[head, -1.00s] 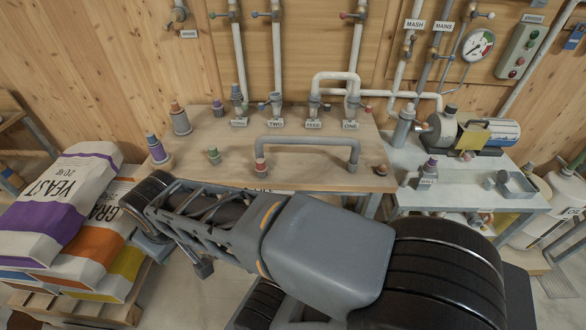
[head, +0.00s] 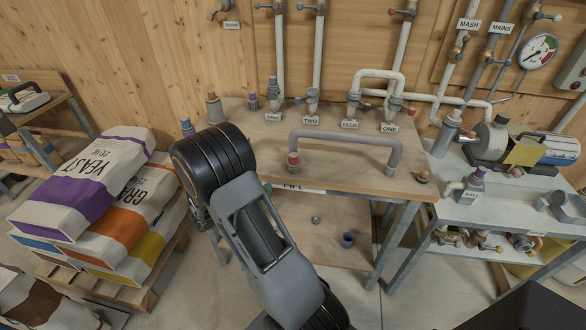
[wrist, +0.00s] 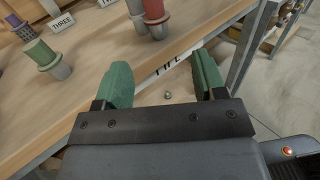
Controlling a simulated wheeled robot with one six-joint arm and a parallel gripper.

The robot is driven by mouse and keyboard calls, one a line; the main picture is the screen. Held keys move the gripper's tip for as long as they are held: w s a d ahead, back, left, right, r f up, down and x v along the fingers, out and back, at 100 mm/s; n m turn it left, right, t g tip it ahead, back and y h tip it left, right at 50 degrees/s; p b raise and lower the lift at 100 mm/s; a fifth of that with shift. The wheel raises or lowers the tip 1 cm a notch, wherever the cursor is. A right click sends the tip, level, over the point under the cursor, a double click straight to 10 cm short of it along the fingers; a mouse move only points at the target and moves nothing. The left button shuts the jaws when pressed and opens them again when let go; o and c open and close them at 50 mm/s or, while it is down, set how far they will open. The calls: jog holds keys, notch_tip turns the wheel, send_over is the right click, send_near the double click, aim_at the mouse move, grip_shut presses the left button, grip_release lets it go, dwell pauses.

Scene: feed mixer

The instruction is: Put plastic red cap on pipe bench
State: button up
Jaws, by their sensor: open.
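A red cap-like piece (head: 293,159) with a grey collar stands at the left foot of the grey bent pipe (head: 340,134) on the wooden pipe bench (head: 245,130). In the wrist view a red piece (wrist: 154,10) on a grey collar shows at the top, beyond my fingers. I cannot tell whether it is a loose cap or fixed to the pipe. My gripper (wrist: 164,84) is open and empty, its green fingers apart near the bench's front edge, short of the red piece. In the head view my arm hides the gripper.
A green-topped fitting (wrist: 44,56) stands on the bench, left in the wrist view. Feed sacks (head: 110,200) are stacked at left. A metal table (head: 465,217) stands at right.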

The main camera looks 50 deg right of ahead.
aim_at(290, 162)
jog(key=d, duration=0.4)
jog(key=d+p, duration=0.1)
jog(key=d, duration=0.8)
jog(key=shift+s+d+p, duration=0.25)
jog(key=shift+d+p, duration=0.05)
jog(key=shift+p, duration=0.1)
jog(key=c, duration=0.9)
jog(key=shift+o, duration=0.2)
